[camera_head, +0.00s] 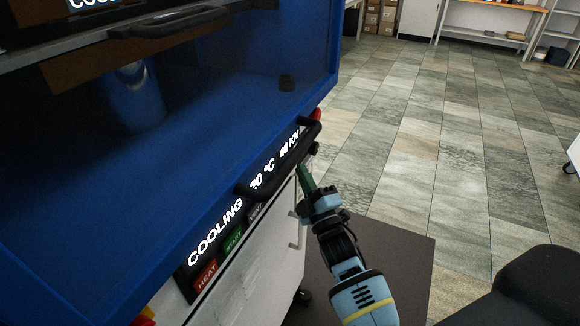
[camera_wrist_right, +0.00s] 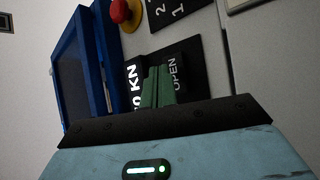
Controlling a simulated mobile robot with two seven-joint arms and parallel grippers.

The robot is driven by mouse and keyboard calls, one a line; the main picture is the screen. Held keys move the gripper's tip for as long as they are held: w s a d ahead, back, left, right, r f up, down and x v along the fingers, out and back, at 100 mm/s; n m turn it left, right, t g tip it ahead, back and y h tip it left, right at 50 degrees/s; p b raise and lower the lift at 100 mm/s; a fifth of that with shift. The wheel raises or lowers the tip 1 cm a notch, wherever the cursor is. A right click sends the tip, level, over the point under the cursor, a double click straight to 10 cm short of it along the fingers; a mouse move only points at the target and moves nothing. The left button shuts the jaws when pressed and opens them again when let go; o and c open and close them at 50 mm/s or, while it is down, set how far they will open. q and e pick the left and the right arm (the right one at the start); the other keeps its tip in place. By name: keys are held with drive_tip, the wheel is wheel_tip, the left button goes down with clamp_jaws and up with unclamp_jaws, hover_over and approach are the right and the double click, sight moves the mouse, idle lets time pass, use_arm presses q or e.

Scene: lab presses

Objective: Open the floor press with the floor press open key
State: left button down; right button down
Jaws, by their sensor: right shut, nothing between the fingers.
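The floor press (camera_head: 90,200) fills the left of the head view, with a blue body and a lit panel reading COOLING, a temperature and a force in KN. Its open key (camera_wrist_right: 174,74), dark with the word OPEN, shows in the right wrist view. My right gripper (camera_head: 305,178) is shut and empty, its green fingertips in front of the panel's right end. In the wrist view the fingertips (camera_wrist_right: 156,86) are beside the OPEN lettering and cover part of the key's surroundings. I cannot tell whether they touch it. The open key cannot be made out in the head view. My left gripper is out of view.
A black handle (camera_head: 265,188) runs in front of the panel. HEAT (camera_head: 207,275) and START (camera_head: 234,239) keys sit lower left on it. A red knob (camera_wrist_right: 121,11) is near the open key.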

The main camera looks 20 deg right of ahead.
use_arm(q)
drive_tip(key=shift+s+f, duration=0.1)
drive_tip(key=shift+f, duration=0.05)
use_arm(e)
drive_tip(key=shift+w+a, duration=0.15)
idle(0.6)
drive_tip(key=shift+w+a, duration=0.15)
